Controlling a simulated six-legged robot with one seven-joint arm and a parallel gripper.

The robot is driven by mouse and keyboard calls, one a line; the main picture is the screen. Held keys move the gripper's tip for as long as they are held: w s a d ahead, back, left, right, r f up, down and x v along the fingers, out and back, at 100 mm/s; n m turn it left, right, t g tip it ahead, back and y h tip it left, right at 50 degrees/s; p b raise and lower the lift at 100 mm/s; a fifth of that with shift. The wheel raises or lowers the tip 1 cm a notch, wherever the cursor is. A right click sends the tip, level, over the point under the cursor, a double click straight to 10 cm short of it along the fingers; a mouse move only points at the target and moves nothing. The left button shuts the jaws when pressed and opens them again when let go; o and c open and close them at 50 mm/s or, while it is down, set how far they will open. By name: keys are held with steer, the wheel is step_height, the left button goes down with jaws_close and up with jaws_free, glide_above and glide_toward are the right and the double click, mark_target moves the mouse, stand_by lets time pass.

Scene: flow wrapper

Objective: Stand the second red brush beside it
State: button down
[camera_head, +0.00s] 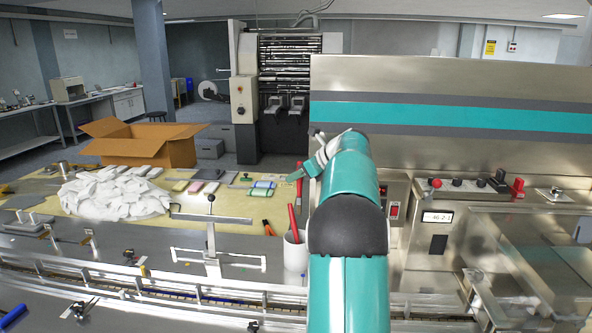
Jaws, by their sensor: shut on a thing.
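A white cup (295,256) stands on the machine's front ledge, just left of my teal arm. A red brush (292,222) stands in it, leaning slightly, its lower part hidden by the cup wall. My gripper (298,174) is above and beyond the cup, partly hidden by my own wrist. It is shut on a second red brush (299,190), a short red length of which shows below the fingers. The held brush looks roughly upright and apart from the cup. Its full length and lower end are hard to make out.
Orange-handled pliers (268,228) lie left of the cup. A metal T-shaped fixture (211,235) stands farther left, near white cloths (115,193) and a cardboard box (140,143). The machine's steel housing (450,145) and control panel (470,190) close off the right side.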

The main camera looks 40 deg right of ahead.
step_height(320, 180, down, 15)
steer(key=shift+r, duration=0.15)
stand_by(1.4)
steer(key=shift+w, duration=0.1)
steer(key=c, duration=1.4)
jaws_free()
steer(key=shift+f, duration=0.2)
steer(key=shift+c, duration=0.2)
steer(key=shift+o, duration=0.7)
steer(key=shift+w, duration=0.1)
steer(key=v, duration=1.4)
steer(key=shift+r, duration=0.1)
